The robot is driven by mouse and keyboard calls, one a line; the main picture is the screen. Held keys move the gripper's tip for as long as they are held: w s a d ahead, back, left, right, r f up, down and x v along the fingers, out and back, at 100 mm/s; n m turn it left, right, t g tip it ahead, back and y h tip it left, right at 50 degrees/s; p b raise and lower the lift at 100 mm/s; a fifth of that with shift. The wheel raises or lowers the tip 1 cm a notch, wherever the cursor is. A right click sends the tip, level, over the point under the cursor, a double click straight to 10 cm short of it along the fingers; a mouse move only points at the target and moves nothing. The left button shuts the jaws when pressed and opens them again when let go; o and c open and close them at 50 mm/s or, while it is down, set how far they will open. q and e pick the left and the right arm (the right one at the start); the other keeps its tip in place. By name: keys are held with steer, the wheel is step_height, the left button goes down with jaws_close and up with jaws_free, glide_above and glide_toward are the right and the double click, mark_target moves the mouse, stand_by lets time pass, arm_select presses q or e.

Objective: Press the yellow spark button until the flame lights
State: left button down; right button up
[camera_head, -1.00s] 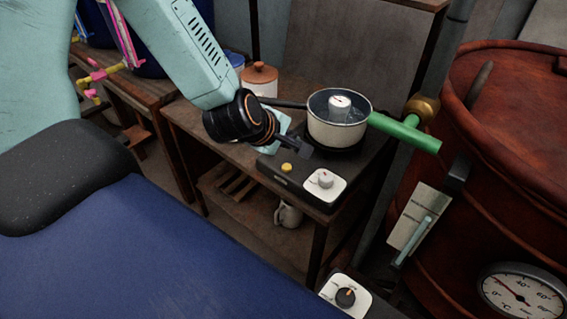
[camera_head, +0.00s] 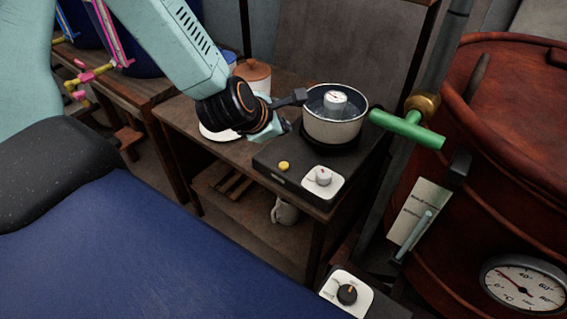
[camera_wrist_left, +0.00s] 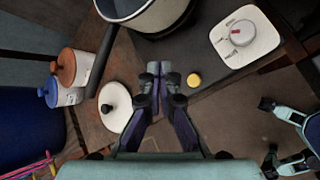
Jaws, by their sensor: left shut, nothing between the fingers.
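The yellow spark button (camera_head: 284,166) sits on the front left of the black stove (camera_head: 296,176). It also shows in the left wrist view (camera_wrist_left: 194,79), just right of my fingertips. My left gripper (camera_head: 297,97) is shut and empty, raised above the stove's left side, apart from the button. Its closed fingertips show in the left wrist view (camera_wrist_left: 159,68). A pot (camera_head: 335,117) with a small dial-topped object in it stands on the stove. The burner under the pot is mostly hidden, and I see no flame.
A white plate with a grey knob (camera_head: 323,182) is beside the button. A white lid (camera_wrist_left: 116,106) and lidded jars (camera_wrist_left: 72,68) stand left of the stove. The pot's handle (camera_wrist_left: 100,68) sticks out near my fingers.

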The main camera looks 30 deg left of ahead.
arm_select(q)
steer(key=b, duration=0.6)
glide_above(282, 167)
step_height(282, 167, down, 7)
steer(key=shift+r, duration=0.15)
steer(key=shift+w+f+b, duration=0.1)
steer(key=shift+f+b, duration=0.8)
steer(key=shift+f, duration=0.2)
steer(key=shift+f+b, duration=0.35)
steer(key=shift+b, duration=0.1)
steer(key=shift+f+b, duration=0.45)
steer(key=shift+b, duration=0.1)
stand_by(0.9)
steer(key=shift+r, duration=0.1)
steer(key=shift+r+p, duration=0.75)
steer(key=shift+r, duration=0.05)
